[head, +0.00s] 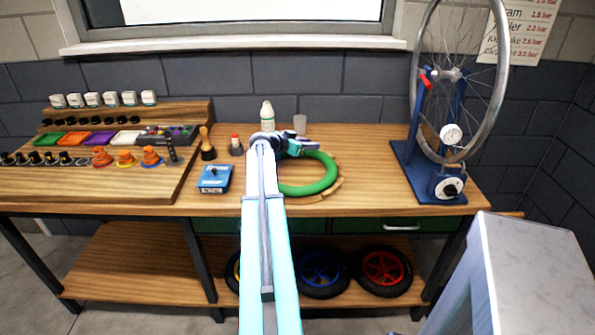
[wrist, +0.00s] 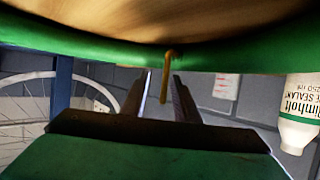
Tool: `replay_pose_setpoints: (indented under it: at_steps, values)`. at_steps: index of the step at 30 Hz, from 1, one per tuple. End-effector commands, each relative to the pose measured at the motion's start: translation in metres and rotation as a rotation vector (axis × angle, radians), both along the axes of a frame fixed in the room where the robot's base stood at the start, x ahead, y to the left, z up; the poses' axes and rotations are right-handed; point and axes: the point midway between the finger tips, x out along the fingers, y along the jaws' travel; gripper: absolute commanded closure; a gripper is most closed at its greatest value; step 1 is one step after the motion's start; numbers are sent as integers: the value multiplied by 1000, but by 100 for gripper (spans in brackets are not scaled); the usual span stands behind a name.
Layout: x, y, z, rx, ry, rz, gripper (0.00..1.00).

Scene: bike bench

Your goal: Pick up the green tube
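The green tube (head: 327,182) is a ring lying on the right part of the bench top, on a tan round piece (head: 333,190). In the head view my arm hides its left side, and my gripper (head: 298,147) is at its far edge. In the wrist view the green tube (wrist: 100,48) runs across the top, close to the fingertips. My gripper (wrist: 160,78) has its two fingers apart. A thin brass-coloured valve stem (wrist: 167,75) shows in the gap between them. I cannot tell whether the fingers touch the tube.
A white bottle (head: 267,115) and a clear cup (head: 300,124) stand behind the tube. A blue box (head: 215,179) and a brush (head: 207,145) are to the left. A blue wheel stand (head: 422,150) is at the right. Wheels (head: 383,271) lie on the lower shelf.

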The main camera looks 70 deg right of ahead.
Motion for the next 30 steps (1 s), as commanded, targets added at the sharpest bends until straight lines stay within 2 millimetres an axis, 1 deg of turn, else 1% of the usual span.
replay_pose_setpoints:
  at_steps: [10,15,30]
  values:
    - [0,0,0,0,0,0,72]
    - [0,0,0,0,0,-1,100]
    - [-1,0,3,-1,0,-1,100]
